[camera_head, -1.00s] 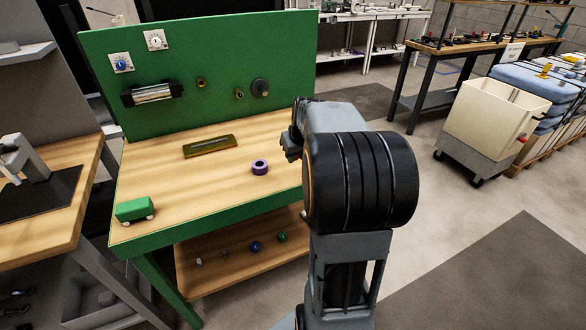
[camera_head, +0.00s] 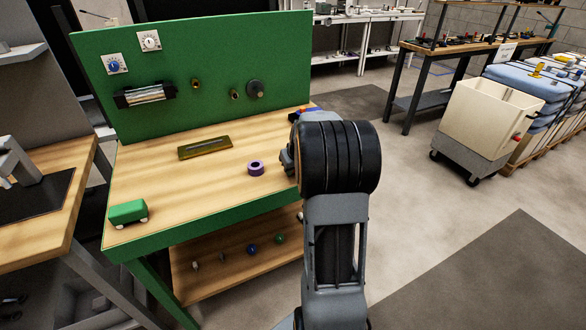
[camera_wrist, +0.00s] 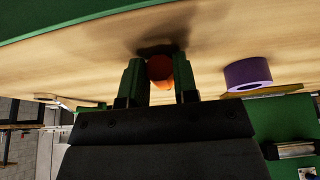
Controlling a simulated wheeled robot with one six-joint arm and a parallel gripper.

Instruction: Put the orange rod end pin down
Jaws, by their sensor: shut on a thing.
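The orange rod end pin (camera_wrist: 160,70) sits between the two fingers of my gripper (camera_wrist: 158,80) in the wrist view. The fingers are shut on it, close to the wooden bench top (camera_wrist: 100,60). A dark shadow lies right beside the pin; I cannot tell whether it touches the wood. In the head view my arm hides the pin and most of the gripper, at the right part of the bench top (camera_head: 200,195). A purple ring (camera_head: 256,168) lies just left of my gripper; it also shows in the wrist view (camera_wrist: 248,74).
A green block-like cart (camera_head: 127,212) stands at the bench's front left. A dark yellow slotted plate (camera_head: 205,147) lies near the back. A green panel (camera_head: 200,60) with fittings rises behind. A blue and red thing (camera_head: 303,113) shows partly behind my arm. The bench's middle is clear.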

